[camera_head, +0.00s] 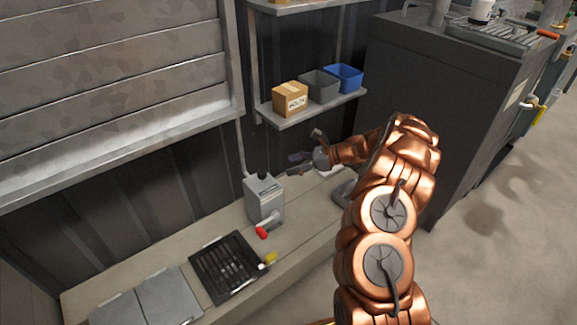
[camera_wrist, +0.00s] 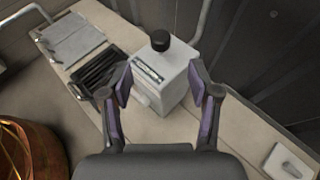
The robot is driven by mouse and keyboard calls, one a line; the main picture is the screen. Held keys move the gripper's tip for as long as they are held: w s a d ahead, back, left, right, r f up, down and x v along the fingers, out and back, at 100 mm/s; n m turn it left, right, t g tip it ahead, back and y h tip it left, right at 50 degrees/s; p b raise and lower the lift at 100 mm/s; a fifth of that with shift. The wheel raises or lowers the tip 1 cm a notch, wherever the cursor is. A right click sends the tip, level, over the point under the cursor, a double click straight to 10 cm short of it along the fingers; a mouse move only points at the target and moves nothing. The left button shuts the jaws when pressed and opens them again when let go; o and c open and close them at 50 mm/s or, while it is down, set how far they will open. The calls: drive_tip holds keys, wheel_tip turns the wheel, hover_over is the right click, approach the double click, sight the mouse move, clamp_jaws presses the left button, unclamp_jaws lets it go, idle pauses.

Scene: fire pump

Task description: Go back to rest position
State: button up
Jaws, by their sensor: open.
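My gripper (camera_wrist: 158,95) is open and empty, its two dark fingers with purple pads spread apart in the wrist view. In the head view my gripper (camera_head: 290,164) is at the end of my copper arm, above the bench and just right of a grey box. This grey box (camera_head: 264,200) has a black knob on top and a red-tipped lever low at its front. In the wrist view the grey box (camera_wrist: 172,78) stands beyond the fingertips and appears between them. I cannot tell how far apart they are.
A black slotted tray (camera_head: 228,268) and grey plates (camera_head: 150,302) lie on the bench (camera_head: 300,225). A shelf (camera_head: 318,110) above holds a cardboard box (camera_head: 290,99), a grey bin (camera_head: 319,86) and a blue bin (camera_head: 344,77). A dark cabinet (camera_head: 440,110) stands right; the floor beyond is clear.

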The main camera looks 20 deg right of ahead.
idle(0.3)
drive_tip(key=s+a+r+n+g+p, duration=0.2)
drive_tip(key=s+a+r+n+p, duration=0.15)
drive_tip(key=a+r, duration=0.35)
drive_tip(key=s+a+r+n+g+p, duration=0.2)
drive_tip(key=a+r+n+p, duration=0.15)
drive_tip(key=r, duration=0.65)
drive_tip(key=s+a+r+n+g+h+p, duration=0.2)
drive_tip(key=s+a+r+n+p, duration=0.3)
drive_tip(key=s+r, duration=0.5)
drive_tip(key=s+a+r+n+g+h+p, duration=0.2)
drive_tip(key=s+a+r+n+p, duration=0.25)
drive_tip(key=s+r+p, duration=0.4)
drive_tip(key=s+d+r+n+h+p, duration=0.3)
drive_tip(key=s+d+r+h+p, duration=0.1)
drive_tip(key=s, duration=0.8)
drive_tip(key=s+d+r+n+h+p, duration=0.4)
drive_tip(key=s+d+r+p, duration=0.2)
drive_tip(key=s+r+p, duration=0.3)
drive_tip(key=s+r, duration=0.1)
drive_tip(key=s, duration=0.2)
drive_tip(key=shift+s+r+p, duration=0.3)
drive_tip(key=shift+s+r, duration=0.1)
drive_tip(key=shift+c, duration=0.2)
